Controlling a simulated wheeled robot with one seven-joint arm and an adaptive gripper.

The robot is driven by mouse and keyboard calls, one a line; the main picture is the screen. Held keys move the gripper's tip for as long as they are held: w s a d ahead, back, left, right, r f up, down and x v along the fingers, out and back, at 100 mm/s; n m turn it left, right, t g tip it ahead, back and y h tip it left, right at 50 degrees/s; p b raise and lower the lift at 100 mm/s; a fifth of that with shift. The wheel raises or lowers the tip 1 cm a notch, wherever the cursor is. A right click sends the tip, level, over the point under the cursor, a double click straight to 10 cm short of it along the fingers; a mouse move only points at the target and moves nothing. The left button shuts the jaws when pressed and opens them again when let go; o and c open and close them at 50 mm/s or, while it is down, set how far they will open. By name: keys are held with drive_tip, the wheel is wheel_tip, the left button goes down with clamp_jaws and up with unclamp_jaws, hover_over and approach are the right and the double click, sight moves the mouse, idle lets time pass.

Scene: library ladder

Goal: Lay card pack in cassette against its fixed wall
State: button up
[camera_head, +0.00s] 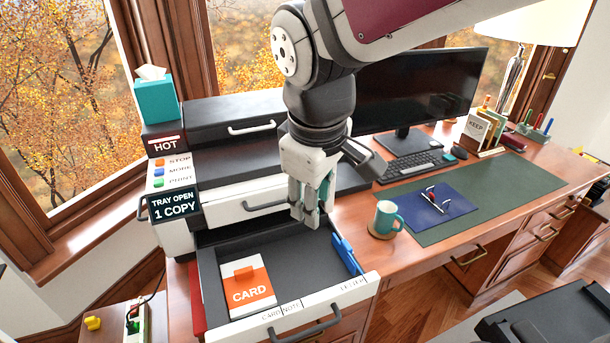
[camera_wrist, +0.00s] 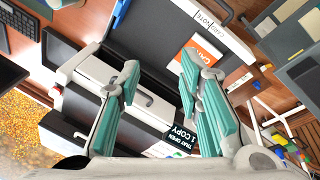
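The card pack (camera_head: 248,287), orange and white with the word CARD, lies flat in the front left part of the open cassette (camera_head: 290,255). A small orange raised piece sits on its top. A blue guide (camera_head: 346,254) stands along the cassette's right side. My gripper (camera_head: 310,222) hangs over the back middle of the cassette, behind and right of the pack, apart from it. In the wrist view my gripper (camera_wrist: 160,72) has its two teal fingers spread with nothing between them. One finger partly hides the pack (camera_wrist: 205,55) there.
The copier body with TRAY OPEN sign (camera_head: 174,205) rises behind the cassette. The cassette's white front panel (camera_head: 330,302) is marked CARD, NOTE, LETTER. A teal mug (camera_head: 387,217) stands right on the desk. The cassette floor right of the pack is clear.

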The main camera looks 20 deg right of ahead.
drive_tip(key=s+d+r+m+t+y, duration=0.1)
drive_tip(key=s+d+r+m, duration=0.1)
drive_tip(key=s+m, duration=0.4)
drive_tip(key=s, duration=0.4)
drive_tip(key=shift+s+d+m+t, duration=0.15)
drive_tip(key=shift+d+m+t, duration=0.15)
drive_tip(key=shift+d+m, duration=0.1)
